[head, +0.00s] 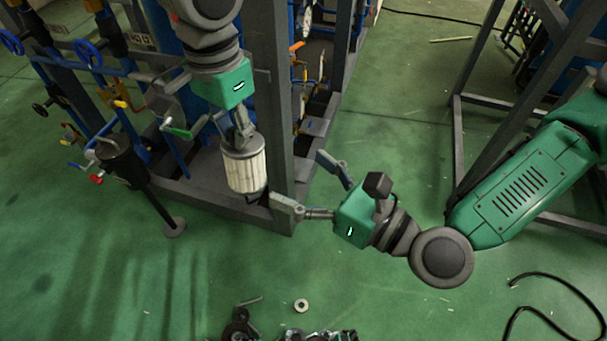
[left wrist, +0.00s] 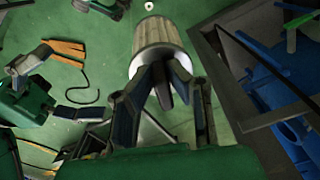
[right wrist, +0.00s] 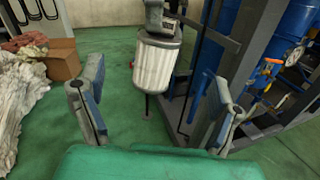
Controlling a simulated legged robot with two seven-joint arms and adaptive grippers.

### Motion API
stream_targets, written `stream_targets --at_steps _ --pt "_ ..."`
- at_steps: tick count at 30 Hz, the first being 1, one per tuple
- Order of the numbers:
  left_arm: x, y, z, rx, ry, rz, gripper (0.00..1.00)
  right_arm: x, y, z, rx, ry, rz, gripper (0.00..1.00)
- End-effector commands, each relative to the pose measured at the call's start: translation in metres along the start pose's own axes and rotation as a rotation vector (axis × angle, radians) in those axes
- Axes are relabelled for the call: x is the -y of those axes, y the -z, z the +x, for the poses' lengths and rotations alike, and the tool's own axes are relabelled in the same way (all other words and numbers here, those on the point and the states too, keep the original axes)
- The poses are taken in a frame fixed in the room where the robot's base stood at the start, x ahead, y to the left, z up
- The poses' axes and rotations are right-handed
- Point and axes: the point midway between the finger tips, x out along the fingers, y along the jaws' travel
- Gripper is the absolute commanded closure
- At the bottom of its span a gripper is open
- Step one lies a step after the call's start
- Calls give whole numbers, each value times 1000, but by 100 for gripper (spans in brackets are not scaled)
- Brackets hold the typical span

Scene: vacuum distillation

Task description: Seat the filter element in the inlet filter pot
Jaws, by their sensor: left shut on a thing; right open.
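The filter element (head: 245,170), a white pleated cylinder with a grey cap, hangs nearly upright from my left gripper (head: 241,128). It also shows in the left wrist view (left wrist: 158,38) and the right wrist view (right wrist: 157,68). My left gripper is shut on its top end. A dark cylindrical pot (head: 123,164) on a post, apparently the inlet filter pot, stands to the left, apart from the element; its inside is not clear. My right gripper (head: 304,181) is open and empty, to the right of the element, its fingers pointing towards it.
A grey steel frame (head: 272,90) with blue pipework rises behind the element. Valve handles, including a green one (head: 176,130), lie between element and pot. The post has a round foot (head: 174,228). Loose parts and a ring (head: 301,305) lie on the green floor, otherwise open in front.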

Motion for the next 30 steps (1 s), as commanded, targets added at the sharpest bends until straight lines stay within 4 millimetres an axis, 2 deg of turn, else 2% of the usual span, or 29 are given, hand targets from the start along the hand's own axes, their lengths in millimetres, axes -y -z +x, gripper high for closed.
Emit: stream_targets --at_steps 5,12,18,24,30 --pt "0 0 0 -1 0 0 100 0 -2 19 6 -1 6 15" --pt "1 -1 0 -2 -1 0 100 -2 -2 67 4 -1 2 15" --pt "0 0 0 -1 0 0 100 -1 -2 98 4 -1 3 15" --pt "0 0 0 -1 0 0 100 0 -2 115 3 0 5 15" --pt "0 0 0 -1 0 0 100 0 -2 119 3 0 5 15"
